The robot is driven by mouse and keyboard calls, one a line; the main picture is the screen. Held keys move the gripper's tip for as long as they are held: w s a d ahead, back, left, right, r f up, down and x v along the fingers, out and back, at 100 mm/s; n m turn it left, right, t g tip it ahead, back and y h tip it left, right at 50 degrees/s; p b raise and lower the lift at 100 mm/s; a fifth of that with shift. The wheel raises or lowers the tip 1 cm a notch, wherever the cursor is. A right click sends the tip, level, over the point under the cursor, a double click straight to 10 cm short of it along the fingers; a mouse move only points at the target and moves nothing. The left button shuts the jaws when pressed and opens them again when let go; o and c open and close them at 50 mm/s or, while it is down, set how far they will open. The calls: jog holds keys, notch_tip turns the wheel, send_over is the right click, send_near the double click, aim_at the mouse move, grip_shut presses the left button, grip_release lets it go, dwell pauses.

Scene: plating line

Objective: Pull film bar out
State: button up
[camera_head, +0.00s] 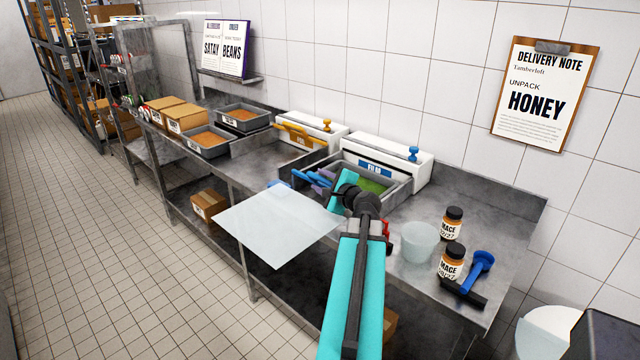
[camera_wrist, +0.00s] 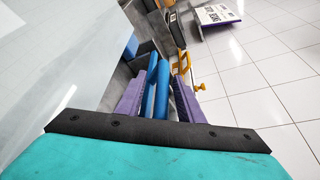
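A blue bar (camera_head: 310,179) lies at the left end of the green-lined tray (camera_head: 404,194), in front of the white film dispenser (camera_head: 388,156) with the blue knob. My gripper (camera_head: 322,180) is at this bar, its purple fingers partly hidden by my arm. In the wrist view, two parallel blue lengths (camera_wrist: 155,88) run between the fingers of my gripper (camera_wrist: 160,92). Whether the fingers press on them is unclear. A second film dispenser (camera_head: 312,127), with a yellow knob, has a yellow bar (camera_head: 300,136) in front of it.
A pale flat sheet (camera_head: 275,227) juts past the bench's front edge. A white tub (camera_head: 419,241), two mace jars (camera_head: 451,222) and a blue tool (camera_head: 481,266) stand at the right. Filled trays (camera_head: 208,150) and boxes (camera_head: 187,118) stand at the left.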

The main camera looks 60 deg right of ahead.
jog(key=shift+s+a, duration=0.1)
jog(key=shift+s, duration=0.1)
jog(key=b+v, duration=0.1)
jog(key=v, duration=0.4)
jog(key=shift+s+b, duration=0.2)
jog(key=shift+b, duration=0.85)
jog(key=shift+b, duration=0.3)
jog(key=b, duration=0.6)
jog(key=shift+s+a+r, duration=0.15)
jog(key=shift+s, duration=0.25)
jog(key=s+a+b, duration=0.1)
jog(key=b, duration=0.6)
jog(key=shift+s, duration=0.15)
